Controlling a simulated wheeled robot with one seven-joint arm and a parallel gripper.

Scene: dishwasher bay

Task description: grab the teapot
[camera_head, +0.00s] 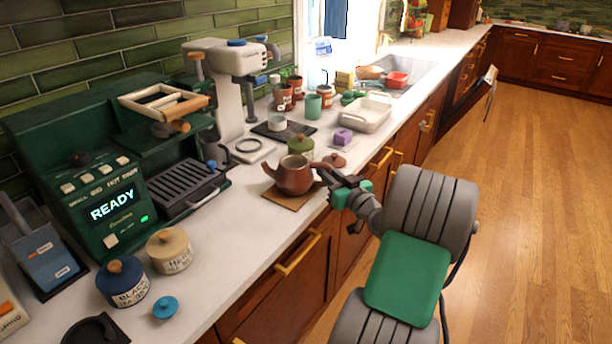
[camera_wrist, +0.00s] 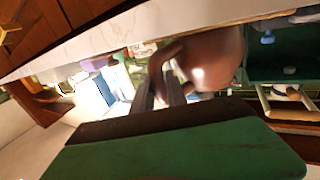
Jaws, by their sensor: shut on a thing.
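The brown teapot (camera_head: 295,176) sits on a square wooden board near the counter's front edge, upright and without its lid. Its spout points left and its handle is on the right. My gripper (camera_head: 326,177) reaches in from the right and is shut on the teapot's handle. In the wrist view the fingers (camera_wrist: 168,88) close around the handle beside the round body of the teapot (camera_wrist: 212,60). A reddish-brown lid (camera_head: 334,160) lies on the counter just behind the gripper. The exact contact on the handle is partly hidden by the fingers.
A green canister (camera_head: 300,148) stands close behind the teapot. A purple block (camera_head: 343,136) and a white tray (camera_head: 364,114) are farther back. The green machine (camera_head: 110,190) is to the left, with jars (camera_head: 168,252) before it. Counter left of the board is clear.

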